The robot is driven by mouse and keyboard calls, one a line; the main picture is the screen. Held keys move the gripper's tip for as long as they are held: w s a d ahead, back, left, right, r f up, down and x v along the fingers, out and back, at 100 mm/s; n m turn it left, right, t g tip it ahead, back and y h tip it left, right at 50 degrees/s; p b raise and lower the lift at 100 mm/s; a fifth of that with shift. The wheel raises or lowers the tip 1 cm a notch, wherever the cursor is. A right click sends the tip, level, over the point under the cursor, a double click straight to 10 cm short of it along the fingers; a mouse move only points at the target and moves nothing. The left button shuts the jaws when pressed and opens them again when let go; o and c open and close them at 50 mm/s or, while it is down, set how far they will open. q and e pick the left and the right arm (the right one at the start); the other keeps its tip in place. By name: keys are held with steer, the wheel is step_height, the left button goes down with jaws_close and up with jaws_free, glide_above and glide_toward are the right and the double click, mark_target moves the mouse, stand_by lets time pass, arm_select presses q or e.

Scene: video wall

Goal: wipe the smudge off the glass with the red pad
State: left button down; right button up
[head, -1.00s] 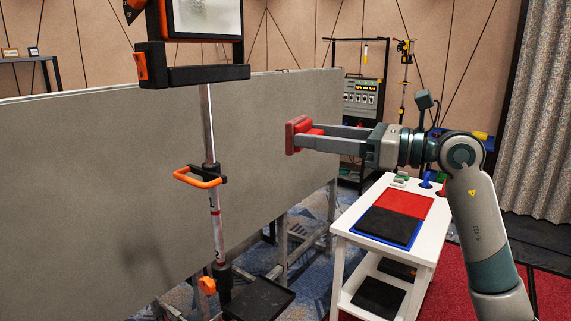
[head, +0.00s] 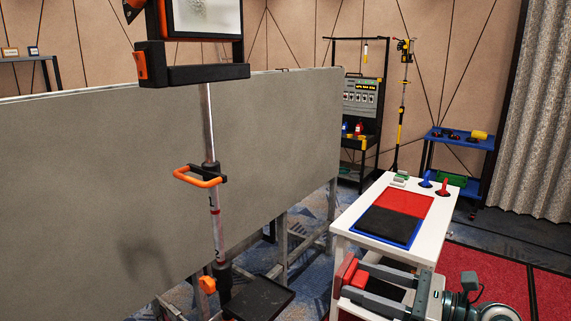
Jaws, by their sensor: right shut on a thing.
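My right gripper (head: 359,282) is low at the bottom of the head view, in front of the white table. It is shut on the red pad (head: 344,274), which sits upright at its fingertips. The pad is clear of the grey panel. A black-framed pane (head: 200,16) with a cloudy whitish patch is at the top, cut off by the picture's edge. It looks like the glass with its smudge, far up and to the left of the pad. My left gripper is not in view.
A pole stand with an orange handle (head: 198,178) is below the pane. A long grey panel (head: 90,180) is behind it. The white table (head: 432,232) holds a red mat (head: 402,202) and a black mat (head: 388,226). A blue cart (head: 462,141) stands at the back right.

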steer(key=s+d+f, duration=0.2)
steer(key=s+f, duration=0.2)
steer(key=f, duration=0.1)
steer(key=s+d+f+m+t+h, duration=0.1)
steer(key=s+d+f, duration=0.1)
steer(key=s+f, duration=0.2)
steer(key=shift+s+d+f+t, duration=0.25)
steer(key=shift+d+f+t, duration=0.05)
steer(key=shift+d+f, duration=0.05)
